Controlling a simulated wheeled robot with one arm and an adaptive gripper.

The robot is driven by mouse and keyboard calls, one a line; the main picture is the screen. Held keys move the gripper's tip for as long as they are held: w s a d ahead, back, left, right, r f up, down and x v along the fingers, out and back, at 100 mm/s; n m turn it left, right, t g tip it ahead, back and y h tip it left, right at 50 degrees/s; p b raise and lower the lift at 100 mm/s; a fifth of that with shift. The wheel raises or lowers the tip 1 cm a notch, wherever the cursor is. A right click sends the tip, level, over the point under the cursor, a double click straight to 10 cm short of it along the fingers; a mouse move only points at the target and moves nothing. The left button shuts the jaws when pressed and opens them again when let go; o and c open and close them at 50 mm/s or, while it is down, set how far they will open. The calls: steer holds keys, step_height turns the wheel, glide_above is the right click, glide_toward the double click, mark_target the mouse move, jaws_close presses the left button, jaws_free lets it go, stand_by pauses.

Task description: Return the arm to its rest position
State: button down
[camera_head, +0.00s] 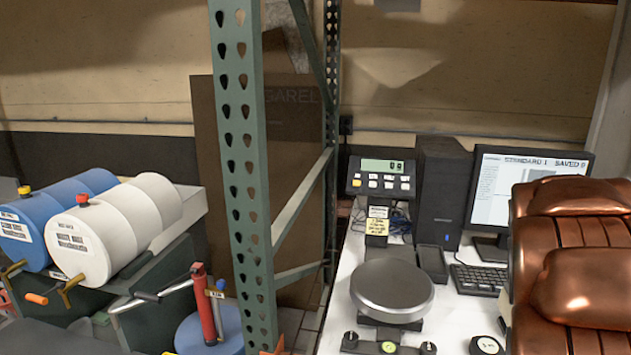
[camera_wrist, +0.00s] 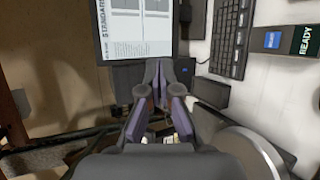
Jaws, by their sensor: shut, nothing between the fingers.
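My gripper (camera_wrist: 160,82) shows in the wrist view, with its two dark purple-grey fingers pointing up the picture. The fingertips are close together and nothing is between them. It is over the bench area, with the monitor (camera_wrist: 138,30) beyond the fingertips and the round metal scale pan (camera_wrist: 245,155) to the lower right. My gripper does not show in the head view.
In the head view, the scale pan (camera_head: 392,290), scale display (camera_head: 381,177), black computer tower (camera_head: 441,190), monitor (camera_head: 528,190) and keyboard (camera_head: 479,279) stand on a white bench. A green perforated rack post (camera_head: 243,180) rises left of it. Blue (camera_head: 65,205) and white (camera_head: 125,225) drums lie at left.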

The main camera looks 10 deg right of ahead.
steer(key=s+a+f+m+g+y, duration=0.3)
steer(key=s+a+f, duration=0.3)
steer(key=s+a, duration=0.6)
steer(key=s+a+f+m+g+y, duration=0.3)
steer(key=s+a+f, duration=0.4)
steer(key=s+a, duration=0.5)
steer(key=s+a+f+m+g+y, duration=0.3)
steer(key=s+a+f+m+g, duration=0.2)
steer(key=s+a, duration=0.7)
steer(key=a+f, duration=0.1)
steer(key=a, duration=0.1)
steer(key=shift+s+a+f+g, duration=0.2)
steer(key=shift+s+a+g, duration=0.1)
steer(key=shift+a, duration=0.1)
steer(key=shift+d, duration=0.1)
